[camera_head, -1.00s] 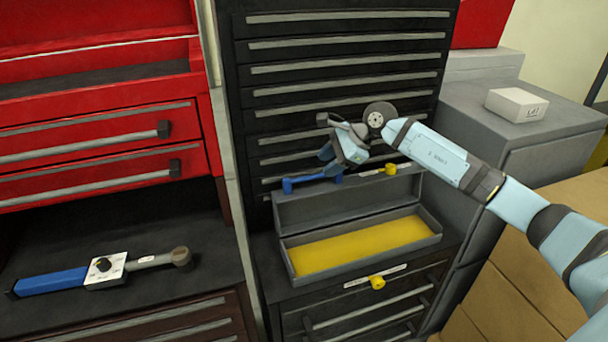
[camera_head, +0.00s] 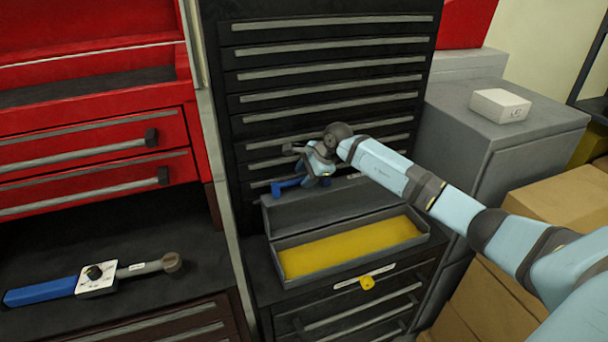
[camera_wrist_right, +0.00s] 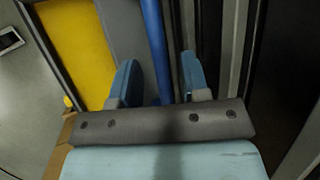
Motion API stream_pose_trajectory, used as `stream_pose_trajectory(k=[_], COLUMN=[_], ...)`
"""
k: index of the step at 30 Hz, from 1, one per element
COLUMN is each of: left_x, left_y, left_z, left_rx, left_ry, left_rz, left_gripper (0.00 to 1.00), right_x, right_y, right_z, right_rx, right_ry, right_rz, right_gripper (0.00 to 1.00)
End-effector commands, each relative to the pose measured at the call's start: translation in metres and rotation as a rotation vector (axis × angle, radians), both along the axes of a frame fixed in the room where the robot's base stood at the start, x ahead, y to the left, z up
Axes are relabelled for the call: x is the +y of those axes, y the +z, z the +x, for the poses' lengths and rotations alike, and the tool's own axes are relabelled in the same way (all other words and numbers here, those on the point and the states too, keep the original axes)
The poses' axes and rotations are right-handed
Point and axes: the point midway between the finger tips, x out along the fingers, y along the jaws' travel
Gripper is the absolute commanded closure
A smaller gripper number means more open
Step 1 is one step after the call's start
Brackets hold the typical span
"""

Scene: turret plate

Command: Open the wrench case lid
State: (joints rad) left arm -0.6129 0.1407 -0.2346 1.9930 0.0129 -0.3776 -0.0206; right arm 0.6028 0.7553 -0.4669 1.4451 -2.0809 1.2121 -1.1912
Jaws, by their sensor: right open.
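The grey wrench case (camera_head: 428,240) sits on the dark cabinet top with its yellow-lined inside showing. Its lid (camera_head: 335,203) stands up open along the back. A blue handle bar (camera_head: 290,183) is at the lid's upper edge; it also shows in the right wrist view (camera_wrist_right: 157,45). My right gripper (camera_head: 320,172) is at this bar, above and behind the lid. In the right wrist view my right gripper (camera_wrist_right: 158,80) is open, with the bar between its two fingers and gaps visible beside it. My arm hides the right part of the lid's top edge. My left gripper is not in view.
A black drawer cabinet (camera_head: 325,70) rises close behind the lid. A blue-handled torque wrench (camera_head: 95,280) lies on the left bench. A small white box (camera_head: 500,105) stands on the grey cabinet at right. A yellow knob (camera_head: 367,283) sits at the case's front.

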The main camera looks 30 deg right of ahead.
Motion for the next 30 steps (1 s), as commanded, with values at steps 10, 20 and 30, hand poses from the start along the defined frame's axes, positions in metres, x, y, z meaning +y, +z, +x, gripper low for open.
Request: stream_pose_trajectory(k=[10,20,30], left_x=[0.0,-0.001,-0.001], left_y=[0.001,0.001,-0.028], left_z=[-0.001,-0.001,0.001], left_rx=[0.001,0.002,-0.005], left_ry=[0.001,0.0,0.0], left_rz=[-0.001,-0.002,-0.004], left_gripper=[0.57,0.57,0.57], right_x=[0.003,0.003,0.004], right_y=[-0.009,-0.008,-0.015], right_z=[0.004,0.004,-0.008], right_rx=[0.0,0.0,-0.114], right_ry=[0.001,0.0,0.002], right_rz=[0.0,0.0,-0.034], right_gripper=[0.58,1.0,1.0])
